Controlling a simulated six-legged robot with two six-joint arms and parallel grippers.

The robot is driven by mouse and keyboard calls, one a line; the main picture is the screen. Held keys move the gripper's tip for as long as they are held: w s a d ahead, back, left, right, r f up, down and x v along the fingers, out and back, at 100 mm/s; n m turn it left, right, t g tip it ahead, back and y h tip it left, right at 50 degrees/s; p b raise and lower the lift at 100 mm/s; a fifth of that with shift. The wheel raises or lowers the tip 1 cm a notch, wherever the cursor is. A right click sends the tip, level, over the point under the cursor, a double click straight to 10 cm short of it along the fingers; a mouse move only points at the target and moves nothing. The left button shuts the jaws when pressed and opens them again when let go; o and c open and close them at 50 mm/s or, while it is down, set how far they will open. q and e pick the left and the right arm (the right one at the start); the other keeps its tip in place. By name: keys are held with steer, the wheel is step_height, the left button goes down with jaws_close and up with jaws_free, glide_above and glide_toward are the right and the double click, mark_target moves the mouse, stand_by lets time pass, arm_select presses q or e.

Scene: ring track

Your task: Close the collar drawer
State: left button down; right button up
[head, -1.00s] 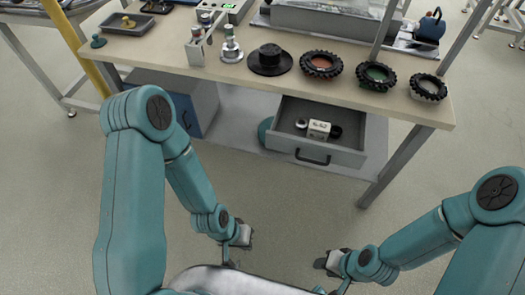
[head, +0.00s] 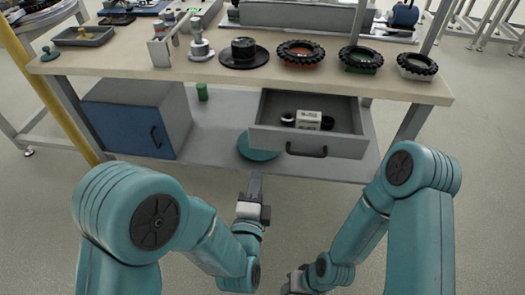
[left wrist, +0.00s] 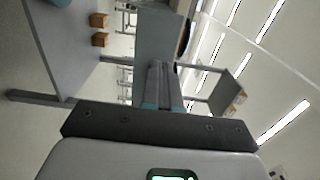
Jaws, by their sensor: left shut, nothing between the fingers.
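The grey drawer (head: 262,140) under the workbench is pulled open. It has a dark handle (head: 306,150) on its front. A white labelled block (head: 308,119) and dark round pieces lie inside it. My left gripper (head: 255,184) is shut and empty, pointing up the picture, below and left of the drawer front and apart from it. Its closed fingers also show in the left wrist view (left wrist: 162,85). My right gripper (head: 296,283) is low in the head view, partly cut off by the bottom edge; its jaws are unclear.
The workbench top (head: 220,78) holds a black hat-shaped part (head: 243,55) and several ringed tyres. A blue cabinet (head: 120,120) stands left below it. A teal disc (head: 258,150) and a green cylinder (head: 202,92) are on the lower shelf (head: 215,125). Floor in front is clear.

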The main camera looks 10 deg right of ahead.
mark_target(265, 140)
arm_select(q)
steer(key=x, duration=1.1)
steer(key=shift+w+d+f, duration=0.15)
steer(key=shift+w+d, duration=0.05)
arm_select(e)
steer(key=shift+f, duration=0.15)
